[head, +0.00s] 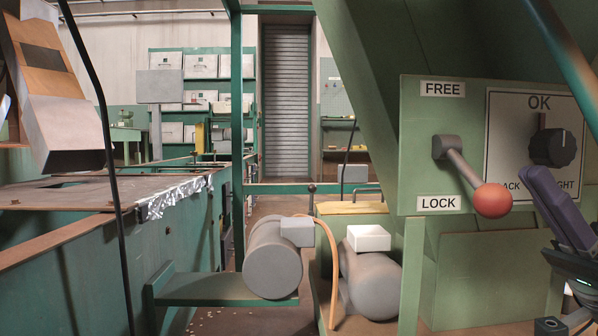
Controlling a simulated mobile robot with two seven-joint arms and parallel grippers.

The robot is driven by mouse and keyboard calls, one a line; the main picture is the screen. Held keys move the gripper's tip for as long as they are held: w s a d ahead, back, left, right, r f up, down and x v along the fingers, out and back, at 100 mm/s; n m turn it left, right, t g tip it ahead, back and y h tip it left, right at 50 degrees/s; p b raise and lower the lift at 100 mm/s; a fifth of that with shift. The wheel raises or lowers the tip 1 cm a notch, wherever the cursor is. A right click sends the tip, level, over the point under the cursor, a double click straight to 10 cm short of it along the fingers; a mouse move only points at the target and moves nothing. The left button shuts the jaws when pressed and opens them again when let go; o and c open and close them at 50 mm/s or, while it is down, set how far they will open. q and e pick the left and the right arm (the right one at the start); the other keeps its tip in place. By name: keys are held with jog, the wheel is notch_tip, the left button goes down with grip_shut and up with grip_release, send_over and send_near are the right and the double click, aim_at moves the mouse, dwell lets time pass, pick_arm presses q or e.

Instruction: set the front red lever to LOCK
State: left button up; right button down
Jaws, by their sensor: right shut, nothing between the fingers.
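The lever (463,167) has a grey shaft and a red ball knob (493,200). It is mounted on a green panel (425,122) at the right of the head view. The shaft slants down and to the right from its grey pivot. The knob is level with the LOCK label (438,203), to the right of it. The FREE label (442,89) is above the pivot. My right gripper (537,178), with purple fingers, is shut and empty, just right of the knob; a small gap shows between them. My left gripper does not show.
A white plate with a black knob (553,148) and an OK label is right of the lever, partly hidden by my right gripper. Grey motors (272,262) stand below left. A green-framed bench (60,255) is at left.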

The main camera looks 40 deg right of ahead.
jog(key=s+d+b, duration=0.4)
jog(key=d, duration=0.2)
jog(key=shift+s, duration=0.25)
jog(key=shift+r, duration=0.1)
